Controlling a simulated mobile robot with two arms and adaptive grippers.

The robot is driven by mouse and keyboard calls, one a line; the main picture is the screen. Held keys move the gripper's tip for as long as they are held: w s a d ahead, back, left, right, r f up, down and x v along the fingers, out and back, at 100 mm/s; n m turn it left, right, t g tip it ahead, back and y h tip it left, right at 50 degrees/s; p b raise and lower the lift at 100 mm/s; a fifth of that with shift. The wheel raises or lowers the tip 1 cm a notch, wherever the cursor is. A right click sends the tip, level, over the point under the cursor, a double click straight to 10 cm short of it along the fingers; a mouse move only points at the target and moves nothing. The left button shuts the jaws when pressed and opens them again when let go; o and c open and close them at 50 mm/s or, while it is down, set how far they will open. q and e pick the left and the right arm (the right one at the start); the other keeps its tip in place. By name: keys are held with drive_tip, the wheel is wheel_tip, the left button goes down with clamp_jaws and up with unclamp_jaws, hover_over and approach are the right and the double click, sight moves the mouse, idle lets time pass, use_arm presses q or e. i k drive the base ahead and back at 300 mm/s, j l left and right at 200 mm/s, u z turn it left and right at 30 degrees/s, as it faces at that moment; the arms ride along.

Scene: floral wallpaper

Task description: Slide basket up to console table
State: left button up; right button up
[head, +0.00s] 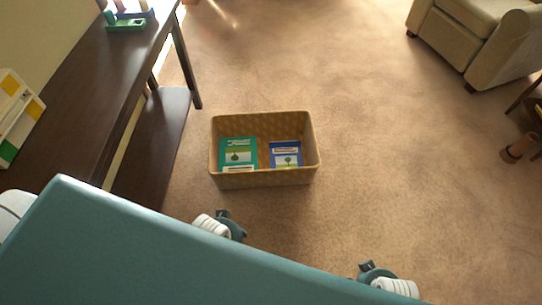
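A tan woven rectangular basket (264,179) stands upright on the carpet in the head view, with a green book (238,152) and a blue book (286,154) inside. The dark wooden console table (95,85) runs along the left wall and has a low shelf. A strip of carpet lies between the basket and the table. My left gripper (226,224) is just in front of the basket's near left side, apart from it. My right gripper (370,268) is farther right and nearer to me, clear of the basket. Neither gripper's fingers show clearly enough to tell their opening.
A beige armchair (478,40) stands at the upper right. A brown wooden piece (520,148) is at the right edge. A white, yellow and green object (15,115) and a green item (127,24) are on the table. The carpet right of the basket is clear.

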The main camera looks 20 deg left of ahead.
sight(296, 124)
drive_tip(key=i+l+u, duration=0.1)
drive_tip(key=l+u, duration=0.25)
drive_tip(key=i+l+u, duration=0.1)
drive_tip(key=u, duration=0.25)
drive_tip(key=l+u, duration=0.1)
drive_tip(key=u, duration=1.25)
drive_tip(key=l+z, duration=0.1)
drive_tip(key=z, duration=0.6)
drive_tip(key=l+z, duration=0.1)
drive_tip(key=z, duration=0.2)
drive_tip(key=i+j, duration=0.15)
drive_tip(key=i, duration=0.15)
drive_tip(key=i+j, duration=0.2)
drive_tip(key=i, duration=0.15)
